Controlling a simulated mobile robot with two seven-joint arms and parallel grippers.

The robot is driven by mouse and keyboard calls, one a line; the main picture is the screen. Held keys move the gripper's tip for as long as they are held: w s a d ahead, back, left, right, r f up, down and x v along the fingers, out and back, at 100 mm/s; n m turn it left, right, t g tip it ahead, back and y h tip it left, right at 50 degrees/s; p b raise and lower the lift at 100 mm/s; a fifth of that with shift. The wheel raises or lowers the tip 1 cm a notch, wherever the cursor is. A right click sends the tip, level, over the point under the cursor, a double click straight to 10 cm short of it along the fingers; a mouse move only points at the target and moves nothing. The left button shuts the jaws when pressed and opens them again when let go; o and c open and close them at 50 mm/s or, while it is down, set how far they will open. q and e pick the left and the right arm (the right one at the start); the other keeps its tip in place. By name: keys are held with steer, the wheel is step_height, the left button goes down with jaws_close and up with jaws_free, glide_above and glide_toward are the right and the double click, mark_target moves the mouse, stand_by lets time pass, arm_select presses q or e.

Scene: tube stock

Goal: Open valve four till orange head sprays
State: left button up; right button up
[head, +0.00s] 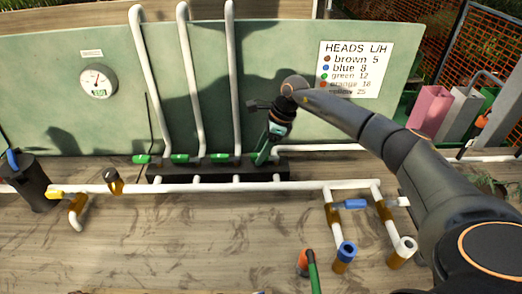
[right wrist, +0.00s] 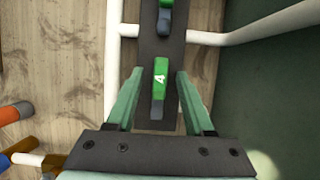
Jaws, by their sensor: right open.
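The valve four handle (right wrist: 160,78) is green with a white 4 and lies lengthwise along the black manifold (right wrist: 160,33) in the right wrist view. My right gripper (right wrist: 184,92) is open, with one green finger on each side of the handle and gaps visible between. In the head view my right gripper (head: 265,153) points down at the right end of the manifold and hides valve four. An orange piece (head: 303,262) stands at the front, partly behind a green rod; whether it is the orange head is unclear. No spray shows. My left gripper is not in view.
Several other green valve handles (head: 180,158) sit left on the manifold under tall white pipes (head: 190,85). A gauge (head: 97,81) and a heads sign (head: 355,67) are on the green panel.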

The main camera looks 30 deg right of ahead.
jaws_close()
stand_by(1.3)
